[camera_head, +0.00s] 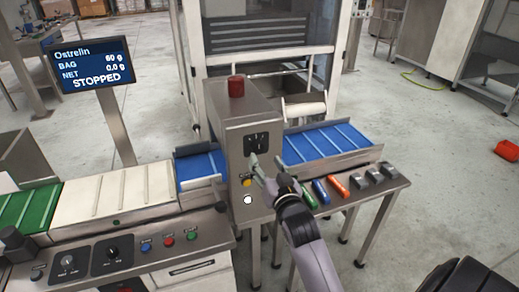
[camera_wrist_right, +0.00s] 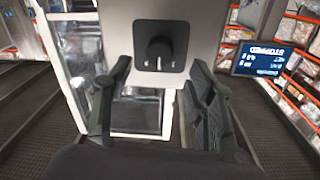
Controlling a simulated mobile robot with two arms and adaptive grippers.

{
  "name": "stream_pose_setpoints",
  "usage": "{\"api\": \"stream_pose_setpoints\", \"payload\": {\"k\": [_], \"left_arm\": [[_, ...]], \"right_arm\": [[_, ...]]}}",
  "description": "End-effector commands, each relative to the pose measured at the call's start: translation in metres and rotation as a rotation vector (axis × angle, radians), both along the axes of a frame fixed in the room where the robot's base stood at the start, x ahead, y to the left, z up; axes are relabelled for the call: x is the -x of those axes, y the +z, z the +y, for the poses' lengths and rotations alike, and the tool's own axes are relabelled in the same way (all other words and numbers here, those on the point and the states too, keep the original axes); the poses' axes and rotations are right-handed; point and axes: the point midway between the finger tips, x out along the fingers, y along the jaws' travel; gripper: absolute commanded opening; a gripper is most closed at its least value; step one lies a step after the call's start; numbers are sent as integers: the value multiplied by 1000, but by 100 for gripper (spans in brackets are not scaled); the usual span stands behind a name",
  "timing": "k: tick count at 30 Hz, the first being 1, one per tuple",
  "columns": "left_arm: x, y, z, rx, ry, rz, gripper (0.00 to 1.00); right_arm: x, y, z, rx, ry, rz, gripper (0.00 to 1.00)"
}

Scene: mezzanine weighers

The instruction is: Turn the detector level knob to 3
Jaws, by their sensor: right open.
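The detector (camera_head: 228,130) is a grey metal housing with a red lamp on top, standing over the blue conveyor. A dark square plate with controls (camera_head: 256,142) is on its front face. In the right wrist view a round black knob (camera_wrist_right: 159,48) sits on a black plate, with a light mark at its lower edge. The scale marks are too small to read. My right gripper (camera_head: 256,165) is in front of the detector face, just below the plate. In the wrist view its open fingers (camera_wrist_right: 158,80) are either side of the knob and below it, apparently not touching it. My left gripper is not in view.
A display (camera_head: 91,65) reads STOPPED. Green, blue and orange objects (camera_head: 338,187) lie on the side table (camera_head: 382,196) right of my gripper. Open floor lies beyond at right.

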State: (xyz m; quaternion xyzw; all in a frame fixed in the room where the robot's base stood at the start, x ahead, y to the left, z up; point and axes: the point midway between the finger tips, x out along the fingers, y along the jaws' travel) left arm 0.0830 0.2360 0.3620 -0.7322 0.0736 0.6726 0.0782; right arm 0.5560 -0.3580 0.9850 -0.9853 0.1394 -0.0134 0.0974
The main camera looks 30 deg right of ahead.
Motion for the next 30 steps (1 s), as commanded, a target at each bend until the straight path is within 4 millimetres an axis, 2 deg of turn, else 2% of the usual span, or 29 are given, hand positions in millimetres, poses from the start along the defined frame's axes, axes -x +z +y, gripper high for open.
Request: {"api": "stream_pose_setpoints", "payload": {"k": [1,6,12,22,30], "left_arm": [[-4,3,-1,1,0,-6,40],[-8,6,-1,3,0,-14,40],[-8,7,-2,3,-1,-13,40],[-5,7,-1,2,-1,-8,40],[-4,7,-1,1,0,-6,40]], "right_arm": [[-11,3,-3,1,0,-2,51],[-39,1,-11,1,0,-1,51],[-57,1,-16,1,0,-1,51],[-59,0,-17,1,0,0,51],[-59,0,-17,1,0,0,33]]}}
